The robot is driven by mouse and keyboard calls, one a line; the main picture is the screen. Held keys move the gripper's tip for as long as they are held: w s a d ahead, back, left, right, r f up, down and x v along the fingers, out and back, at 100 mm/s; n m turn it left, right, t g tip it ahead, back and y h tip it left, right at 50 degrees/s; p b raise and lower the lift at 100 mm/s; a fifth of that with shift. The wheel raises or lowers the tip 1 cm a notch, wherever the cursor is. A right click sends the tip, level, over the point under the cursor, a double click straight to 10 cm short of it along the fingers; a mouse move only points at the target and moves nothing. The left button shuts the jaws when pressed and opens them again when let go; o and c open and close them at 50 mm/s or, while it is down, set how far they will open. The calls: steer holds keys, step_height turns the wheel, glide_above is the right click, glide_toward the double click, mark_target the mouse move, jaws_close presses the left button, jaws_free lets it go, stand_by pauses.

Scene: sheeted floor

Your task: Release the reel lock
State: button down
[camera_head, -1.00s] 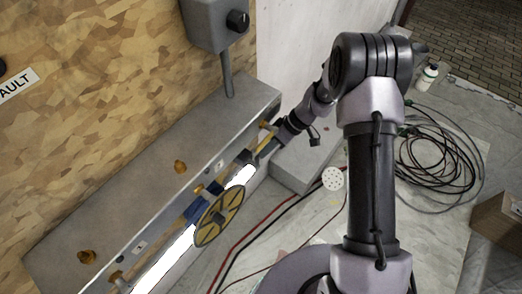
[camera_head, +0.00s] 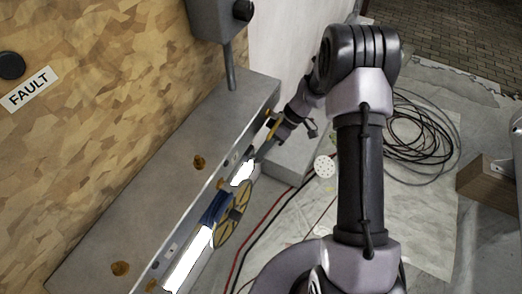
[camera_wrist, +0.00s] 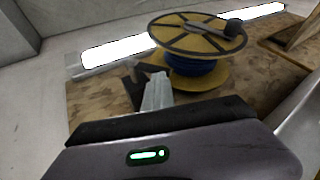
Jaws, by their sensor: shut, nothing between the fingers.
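A cable reel (camera_head: 222,228) with yellow flanges and blue cable wound on it stands at the open front of a long grey metal housing (camera_head: 150,190). In the head view my gripper (camera_head: 266,150) is at the housing's far end.
Bright white strips (camera_head: 188,262) flank the reel. A grey box with a black knob (camera_head: 243,10) rises on a post above the housing. Red and black cables (camera_head: 262,228) cross the floor. Coiled cable (camera_head: 415,130) and a wooden box (camera_head: 487,183) lie to the right.

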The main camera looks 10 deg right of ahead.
steer(key=shift+s+a, duration=0.2)
steer(key=shift+s, duration=0.05)
stand_by(0.6)
